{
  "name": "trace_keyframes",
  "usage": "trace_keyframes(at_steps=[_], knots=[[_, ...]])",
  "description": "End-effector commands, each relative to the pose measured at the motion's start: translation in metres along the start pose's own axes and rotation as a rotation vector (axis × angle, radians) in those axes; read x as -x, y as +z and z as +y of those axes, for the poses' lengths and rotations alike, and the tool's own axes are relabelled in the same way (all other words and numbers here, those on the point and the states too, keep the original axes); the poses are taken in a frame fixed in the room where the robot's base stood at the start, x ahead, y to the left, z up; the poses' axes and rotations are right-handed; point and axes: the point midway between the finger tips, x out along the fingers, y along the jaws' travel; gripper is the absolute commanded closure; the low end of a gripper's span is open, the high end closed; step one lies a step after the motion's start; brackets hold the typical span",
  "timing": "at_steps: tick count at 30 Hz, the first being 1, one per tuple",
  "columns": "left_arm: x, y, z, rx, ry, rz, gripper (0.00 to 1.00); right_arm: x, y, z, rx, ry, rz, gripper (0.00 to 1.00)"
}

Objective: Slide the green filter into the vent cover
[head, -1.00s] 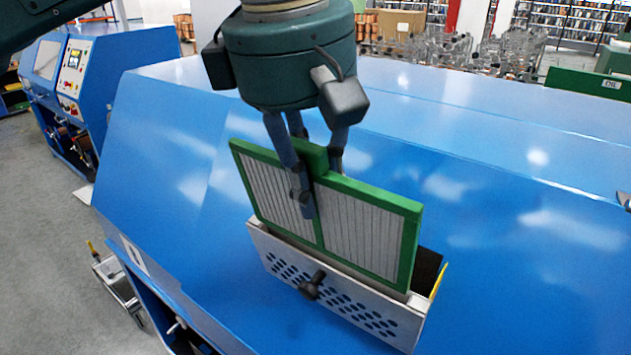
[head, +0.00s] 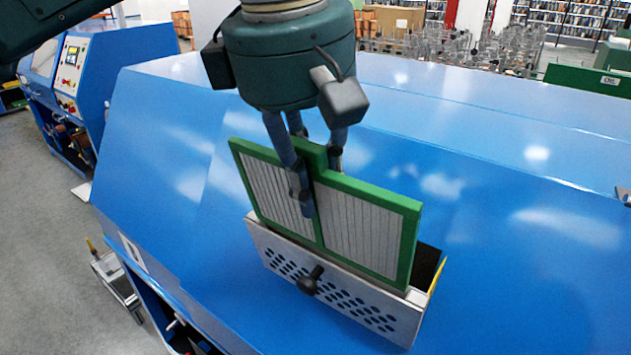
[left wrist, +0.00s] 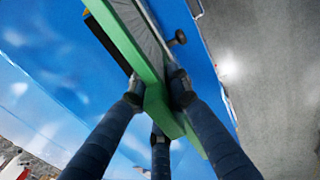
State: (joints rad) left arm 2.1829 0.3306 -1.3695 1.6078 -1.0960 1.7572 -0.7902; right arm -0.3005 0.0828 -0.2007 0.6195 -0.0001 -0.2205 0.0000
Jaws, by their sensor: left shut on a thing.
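The green filter (head: 362,232) is a green frame with pale pleated panels, upright and slightly tilted in the head view. My left gripper (head: 312,185) is shut on the tab and middle bar at its top. In the left wrist view the fingers (left wrist: 160,90) close on the green frame (left wrist: 128,40). The vent cover (head: 335,293) is a silver perforated box with a black knob, on the sloping blue machine. The filter's lower edge is at the cover's open top, behind its front plate; how deep it sits is hidden. My right gripper is not in view.
The blue machine's sloping face (head: 520,270) is clear around the cover. A yellow strip (head: 437,276) stands at the cover's right end, beside a dark opening. Another blue machine with a control panel (head: 70,68) stands at the left. A small cart (head: 117,280) is on the floor.

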Motion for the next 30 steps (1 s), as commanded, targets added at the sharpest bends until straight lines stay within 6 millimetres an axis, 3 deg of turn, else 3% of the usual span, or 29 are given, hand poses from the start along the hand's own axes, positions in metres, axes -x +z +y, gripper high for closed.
trace_keyframes(at_steps=[17, 30], knots=[[0.0, 0.0, -0.001, 0.0, 0.0, 0.0, 1.0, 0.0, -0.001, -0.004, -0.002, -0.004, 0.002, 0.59], [-0.015, 0.0, 0.0, 0.0, 0.0, 0.0, 1.0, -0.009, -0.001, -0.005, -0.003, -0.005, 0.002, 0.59]])
